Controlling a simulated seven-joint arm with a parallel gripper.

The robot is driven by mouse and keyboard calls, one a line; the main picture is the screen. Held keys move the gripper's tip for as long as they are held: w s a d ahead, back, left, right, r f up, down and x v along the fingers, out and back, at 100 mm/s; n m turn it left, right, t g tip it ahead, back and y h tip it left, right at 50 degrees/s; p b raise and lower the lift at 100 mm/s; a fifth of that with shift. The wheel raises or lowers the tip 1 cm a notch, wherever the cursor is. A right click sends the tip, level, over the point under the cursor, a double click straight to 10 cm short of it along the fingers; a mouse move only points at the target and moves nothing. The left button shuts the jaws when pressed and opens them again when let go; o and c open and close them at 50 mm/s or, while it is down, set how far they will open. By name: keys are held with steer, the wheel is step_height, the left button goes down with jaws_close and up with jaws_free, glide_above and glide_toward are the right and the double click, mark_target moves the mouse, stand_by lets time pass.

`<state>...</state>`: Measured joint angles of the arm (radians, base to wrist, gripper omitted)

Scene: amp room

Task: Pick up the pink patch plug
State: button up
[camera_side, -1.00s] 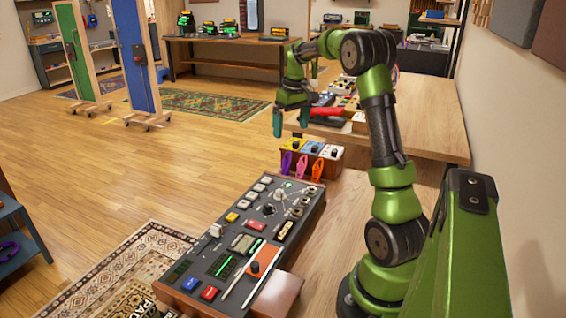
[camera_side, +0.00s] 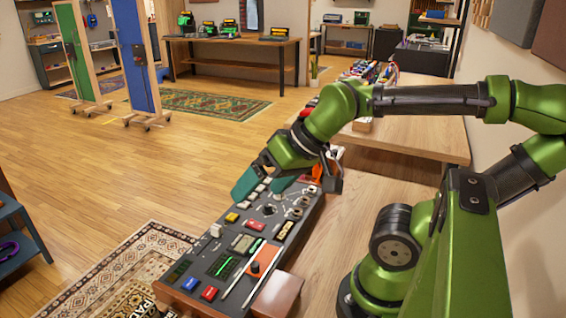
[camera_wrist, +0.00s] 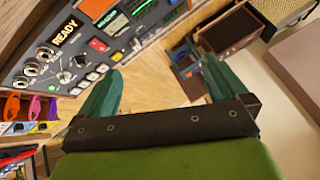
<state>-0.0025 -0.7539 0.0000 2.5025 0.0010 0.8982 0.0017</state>
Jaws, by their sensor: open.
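The pink patch plug (camera_wrist: 34,107) is at the far left of the wrist view, between an orange plug (camera_wrist: 12,107) and a purple plug (camera_wrist: 53,104). In the side view my arm hides the pink plug; part of the orange plug (camera_side: 318,170) shows behind my gripper. My gripper (camera_side: 267,185) has teal fingers and hangs tilted over the far end of the mixing console. In the wrist view my gripper (camera_wrist: 162,85) is open with nothing between its fingers, and the pink plug is outside them to the left.
The console (camera_side: 222,255), with knobs, buttons and sockets, lies along the table edge and also shows in the wrist view (camera_wrist: 95,42). A brown block (camera_side: 278,294) sits at its near right. The wooden table top (camera_side: 345,235) right of the console is clear.

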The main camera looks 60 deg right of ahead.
stand_by(0.3)
steer(key=c, duration=0.9)
steer(key=shift+o, duration=0.2)
